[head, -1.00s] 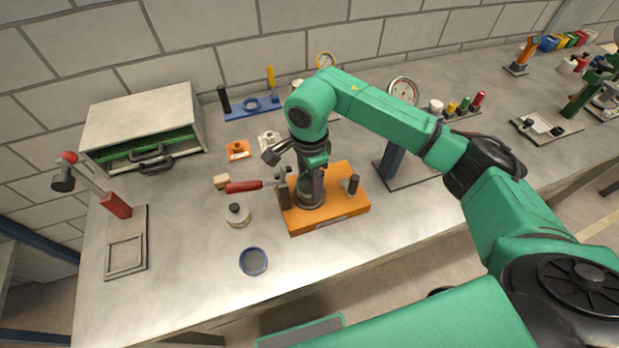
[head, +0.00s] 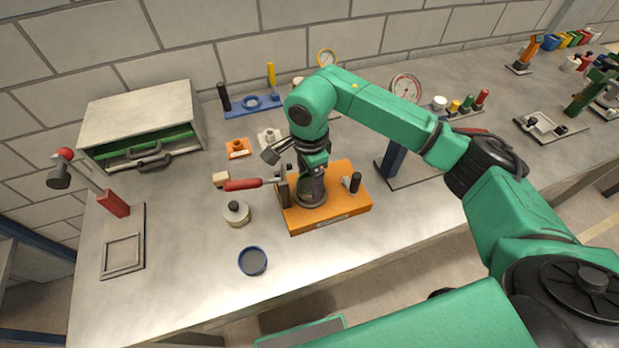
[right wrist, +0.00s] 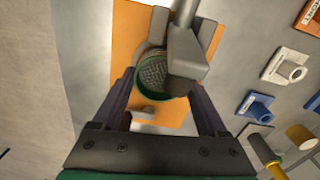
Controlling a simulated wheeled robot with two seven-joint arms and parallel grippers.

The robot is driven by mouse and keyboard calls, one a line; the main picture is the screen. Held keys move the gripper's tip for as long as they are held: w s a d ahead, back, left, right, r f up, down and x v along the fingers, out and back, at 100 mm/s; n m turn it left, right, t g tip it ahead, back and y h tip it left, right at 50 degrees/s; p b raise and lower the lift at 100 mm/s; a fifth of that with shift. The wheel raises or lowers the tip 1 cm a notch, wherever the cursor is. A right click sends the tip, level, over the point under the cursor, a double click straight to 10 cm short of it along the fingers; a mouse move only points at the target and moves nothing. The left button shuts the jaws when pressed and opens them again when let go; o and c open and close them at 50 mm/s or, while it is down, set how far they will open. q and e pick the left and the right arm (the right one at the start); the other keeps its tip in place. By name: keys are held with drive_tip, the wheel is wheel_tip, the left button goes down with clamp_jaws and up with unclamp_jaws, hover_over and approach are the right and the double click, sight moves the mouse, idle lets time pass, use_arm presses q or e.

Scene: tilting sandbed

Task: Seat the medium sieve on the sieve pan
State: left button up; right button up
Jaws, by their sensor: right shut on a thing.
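A round sieve with a green rim and grey mesh (right wrist: 150,76) sits between the fingers of my right gripper (right wrist: 163,88) in the right wrist view. In the head view my right gripper (head: 312,185) points down over the orange base (head: 335,215), shut on this sieve, which is mostly hidden there. A grey round part (head: 309,199), likely the sieve pan, shows on the base under the gripper. I cannot tell whether the sieve touches it. A grey clamp arm (right wrist: 185,55) covers part of the sieve's rim. My left gripper is not in view.
Dark posts (head: 356,182) stand on the base, with a red-handled lever (head: 243,184) at its left. A blue-rimmed round sieve (head: 252,261) and a pale lidded pot (head: 237,213) stand on the table at left.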

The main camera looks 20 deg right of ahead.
drive_tip(key=shift+f+b, duration=0.25)
drive_tip(key=shift+b, duration=0.05)
idle(0.4)
drive_tip(key=o, duration=1.3)
wheel_tip(320, 180, up, 7)
drive_tip(key=shift+w+b, duration=0.1)
drive_tip(key=shift+b, duration=1.1)
wheel_tip(320, 180, up, 8)
drive_tip(key=shift+f, duration=0.2)
